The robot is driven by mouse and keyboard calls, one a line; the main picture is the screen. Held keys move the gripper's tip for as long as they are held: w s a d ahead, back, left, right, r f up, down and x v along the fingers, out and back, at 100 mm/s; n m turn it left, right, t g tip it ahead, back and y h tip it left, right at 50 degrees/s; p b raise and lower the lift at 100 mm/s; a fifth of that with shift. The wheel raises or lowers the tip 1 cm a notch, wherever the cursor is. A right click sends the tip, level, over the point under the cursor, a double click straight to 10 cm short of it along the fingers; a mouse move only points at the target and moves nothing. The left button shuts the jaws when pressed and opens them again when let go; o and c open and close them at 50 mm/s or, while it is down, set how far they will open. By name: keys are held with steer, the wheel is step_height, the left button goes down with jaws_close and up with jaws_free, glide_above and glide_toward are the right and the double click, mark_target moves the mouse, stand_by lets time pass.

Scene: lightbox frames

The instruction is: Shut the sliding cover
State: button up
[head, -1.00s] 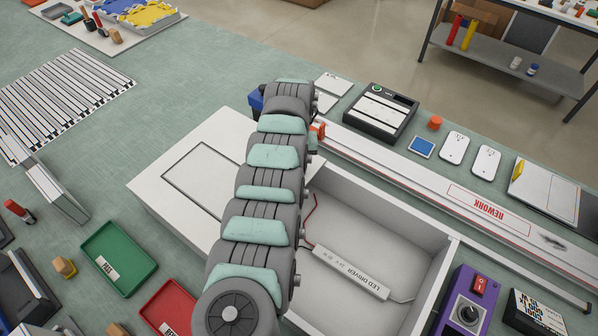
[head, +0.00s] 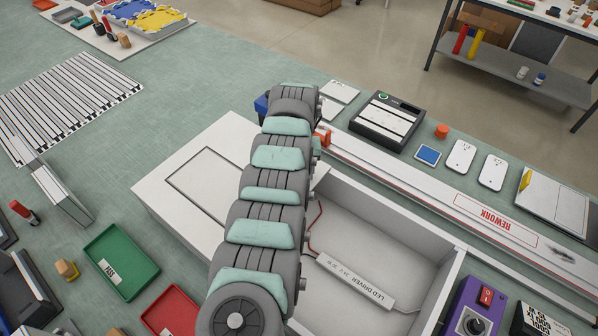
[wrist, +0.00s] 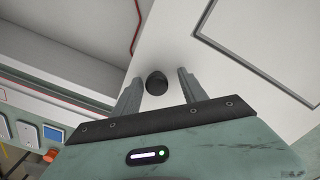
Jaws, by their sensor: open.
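The white sliding cover (head: 160,187) with an outlined rectangle lies over the left part of the lightbox frame (head: 456,277). The right part of the box is open and shows an LED driver (head: 355,281) with a red wire. In the wrist view, a black knob (wrist: 156,83) stands on the white cover (wrist: 215,62). My gripper (wrist: 159,77) is open, with one finger on each side of the knob and visible gaps between. In the head view my arm hides the gripper, the knob and part of the cover.
A rail marked REWORK (head: 440,190) runs behind the box. A green tray (head: 122,262) and a red tray (head: 172,312) lie at the left front. A purple control box (head: 475,312) stands close to the right.

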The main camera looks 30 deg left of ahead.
step_height(320, 180, up, 11)
stand_by(0.6)
stand_by(0.3)
